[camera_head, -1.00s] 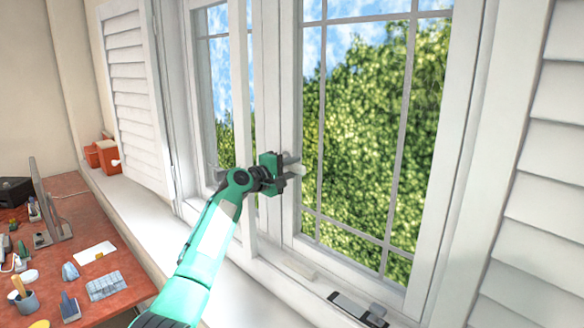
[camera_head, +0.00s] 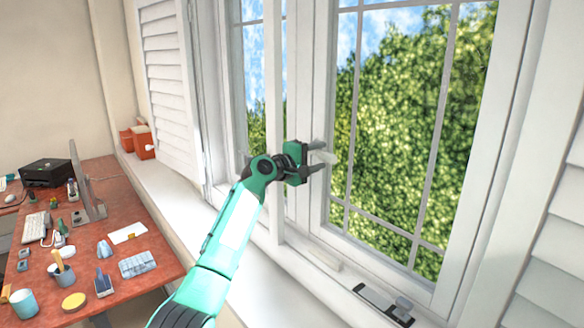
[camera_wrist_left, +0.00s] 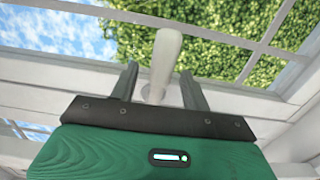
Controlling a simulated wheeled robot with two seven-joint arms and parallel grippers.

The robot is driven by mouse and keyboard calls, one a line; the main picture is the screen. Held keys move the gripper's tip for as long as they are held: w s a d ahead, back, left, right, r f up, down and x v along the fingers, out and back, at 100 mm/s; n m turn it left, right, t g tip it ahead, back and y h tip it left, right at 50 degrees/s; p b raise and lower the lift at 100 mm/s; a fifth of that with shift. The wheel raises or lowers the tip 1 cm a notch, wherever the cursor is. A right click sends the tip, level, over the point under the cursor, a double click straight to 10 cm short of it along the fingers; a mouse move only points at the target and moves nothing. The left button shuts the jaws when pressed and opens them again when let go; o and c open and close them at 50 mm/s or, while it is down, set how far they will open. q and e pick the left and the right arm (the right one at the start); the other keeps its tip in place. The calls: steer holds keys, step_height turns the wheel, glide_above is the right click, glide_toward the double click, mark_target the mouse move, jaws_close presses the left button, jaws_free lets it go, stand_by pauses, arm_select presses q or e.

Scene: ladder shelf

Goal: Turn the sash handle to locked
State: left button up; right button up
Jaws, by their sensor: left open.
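The sash handle (camera_wrist_left: 165,58) is a pale white lever. In the left wrist view it stands between the two fingers of my left gripper (camera_wrist_left: 158,88), with room on both sides, and its end reaches past the fingertips. In the head view the handle (camera_head: 326,157) shows as a light tip at the gripper's fingers, in front of the sash frame. My left gripper (camera_head: 319,157) is open around the handle. The fingers and the green gripper body hide the handle's base in the head view. My right gripper is not in view.
A louvred shutter (camera_head: 170,85) stands at the left. A red desk (camera_head: 125,260) with several small items is at lower left.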

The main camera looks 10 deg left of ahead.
arm_select(q)
steer(key=b+v, duration=0.4)
steer(key=v, duration=0.7)
steer(key=shift+s+a, duration=0.15)
steer(key=shift+a, duration=0.05)
